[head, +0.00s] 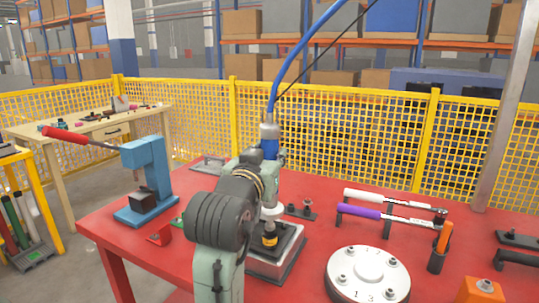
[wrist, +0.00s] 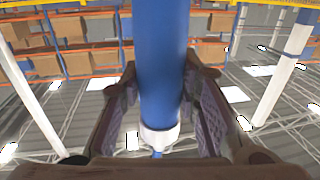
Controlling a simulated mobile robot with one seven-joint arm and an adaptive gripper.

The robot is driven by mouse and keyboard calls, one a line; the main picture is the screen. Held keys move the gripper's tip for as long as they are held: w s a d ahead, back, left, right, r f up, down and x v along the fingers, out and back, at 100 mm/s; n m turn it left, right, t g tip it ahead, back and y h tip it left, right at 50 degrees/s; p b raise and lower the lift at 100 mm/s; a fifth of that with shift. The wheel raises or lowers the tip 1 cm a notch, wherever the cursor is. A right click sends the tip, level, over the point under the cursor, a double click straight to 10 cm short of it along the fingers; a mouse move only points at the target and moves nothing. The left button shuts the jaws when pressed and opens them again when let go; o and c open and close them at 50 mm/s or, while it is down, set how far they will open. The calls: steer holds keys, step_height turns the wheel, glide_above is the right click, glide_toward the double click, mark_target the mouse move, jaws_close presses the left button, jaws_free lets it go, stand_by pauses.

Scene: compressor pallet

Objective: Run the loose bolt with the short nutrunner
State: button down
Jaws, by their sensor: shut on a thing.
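My gripper (wrist: 160,82) is shut on the blue body of a nutrunner (wrist: 160,50), with one finger pad on each side in the wrist view. In the head view the nutrunner's grey top and blue body (head: 269,148) stand upright above my gripper (head: 266,162), with a blue hose rising from the top. My arm hides much of the tool. A round pale flange (head: 340,275) with several bolts and numbers lies to the right. I cannot tell which bolt is loose.
Purple-handled and white-handled wrenches (head: 365,211) rest on stands at the right of the red table (head: 130,238). An orange-handled tool (head: 444,237) stands beside the flange. A blue press (head: 150,172) is at the left. A yellow mesh fence (head: 330,125) runs behind.

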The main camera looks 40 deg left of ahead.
mark_target(267, 138)
steer(key=shift+f, duration=0.6)
stand_by(1.3)
steer(key=shift+r, duration=0.15)
steer(key=shift+r+p, duration=1.95)
steer(key=shift+r, duration=0.55)
steer(key=shift+w, duration=0.1)
